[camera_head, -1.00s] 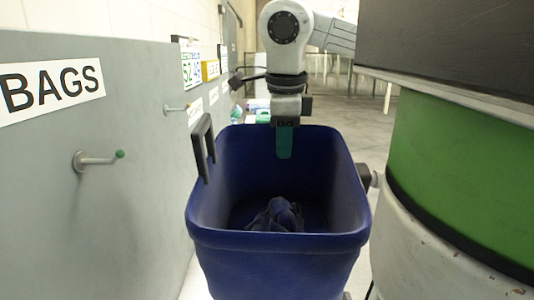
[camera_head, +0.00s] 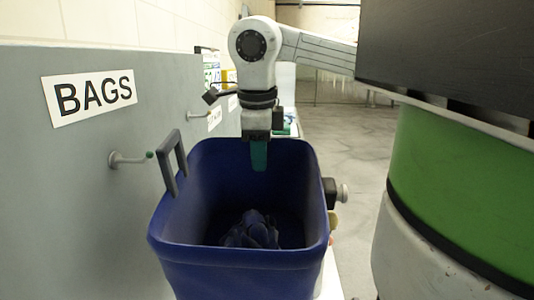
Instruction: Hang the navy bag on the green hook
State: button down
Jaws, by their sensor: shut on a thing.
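The green hook (camera_head: 130,159) is a grey peg with a green tip on the grey wall panel at left, below a BAGS sign. Nothing hangs on it. My gripper (camera_head: 259,157) points down at the bin's far rim. One teal finger shows inside the far wall; the other finger is hidden.
The BAGS sign (camera_head: 94,95) is on the grey panel (camera_head: 60,210). A second hook (camera_head: 197,115) sticks out farther along it. A black handle (camera_head: 173,160) rises at the bin's left side, close to the green hook. Open floor (camera_head: 357,150) lies to the right.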

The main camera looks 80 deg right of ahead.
aim_at(231, 164)
jog(key=shift+w+p, duration=0.45)
jog(key=shift+w, duration=1.75)
jog(key=shift+w+f+b, duration=0.6)
jog(key=shift+f+b, duration=0.05)
jog(key=shift+b, duration=0.1)
jog(key=c, duration=1.1)
grip_release()
jog(key=b+v, duration=0.1)
jog(key=v, duration=0.9)
jog(key=shift+a+r, duration=0.1)
jog(key=shift+r, duration=0.25)
